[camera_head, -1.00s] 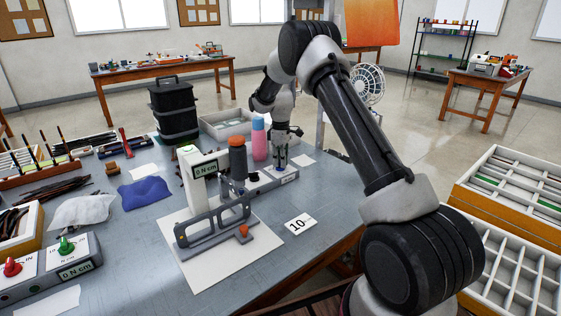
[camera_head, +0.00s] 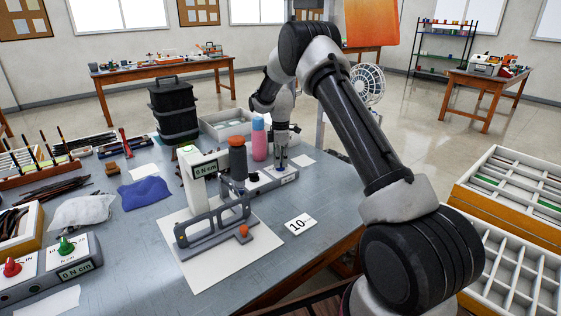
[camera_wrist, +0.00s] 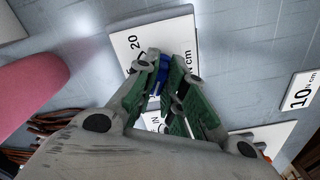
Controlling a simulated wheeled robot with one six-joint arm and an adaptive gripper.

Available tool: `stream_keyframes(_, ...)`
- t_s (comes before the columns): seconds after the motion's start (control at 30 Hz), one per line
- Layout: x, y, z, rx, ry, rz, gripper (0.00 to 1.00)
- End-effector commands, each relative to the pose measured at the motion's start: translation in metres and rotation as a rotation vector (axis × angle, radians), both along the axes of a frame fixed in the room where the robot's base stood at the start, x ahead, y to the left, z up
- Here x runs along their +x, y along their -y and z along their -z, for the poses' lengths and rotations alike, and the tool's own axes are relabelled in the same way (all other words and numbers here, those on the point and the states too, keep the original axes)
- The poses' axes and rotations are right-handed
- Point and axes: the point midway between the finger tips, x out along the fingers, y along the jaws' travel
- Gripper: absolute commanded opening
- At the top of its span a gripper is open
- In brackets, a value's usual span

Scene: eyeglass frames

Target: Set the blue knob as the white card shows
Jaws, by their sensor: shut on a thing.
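The blue knob (camera_wrist: 153,84) shows between my fingers in the wrist view, on a pale box (camera_wrist: 120,42) printed with "20" and "N cm". My gripper (camera_wrist: 168,80) is shut on the knob from above, and its fingers hide much of it and its pointer. In the head view my gripper (camera_head: 281,160) reaches down onto the same box (camera_head: 262,184); the knob is hidden there. The white card (camera_head: 300,224) reads "10" and lies flat on the bench in front of the box. It also shows at the right of the wrist view (camera_wrist: 303,91), reading "10 N cm".
A pink bottle (camera_head: 259,145) and a dark, orange-capped bottle (camera_head: 237,160) stand close left of my gripper. Another box (camera_head: 40,272) has red and green knobs.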

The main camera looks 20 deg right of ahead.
Motion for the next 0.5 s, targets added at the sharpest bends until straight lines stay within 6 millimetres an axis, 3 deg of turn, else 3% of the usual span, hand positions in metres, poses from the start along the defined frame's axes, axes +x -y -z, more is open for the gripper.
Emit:
stream_keyframes(0.23, 0.0009, 0.0002, -0.0009, -0.001, 0.003, 0.0, 0.0)
stream_keyframes(0.27, 0.0009, 0.0002, -0.0009, -0.001, 0.003, 0.001, 0.15)
stream_keyframes(0.37, 0.0007, 0.0001, -0.0008, 0.0, 0.002, 0.001, 0.33)
stream_keyframes(0.5, 0.0005, 0.0002, -0.0005, 0.0, 0.001, 0.001, 0.33)
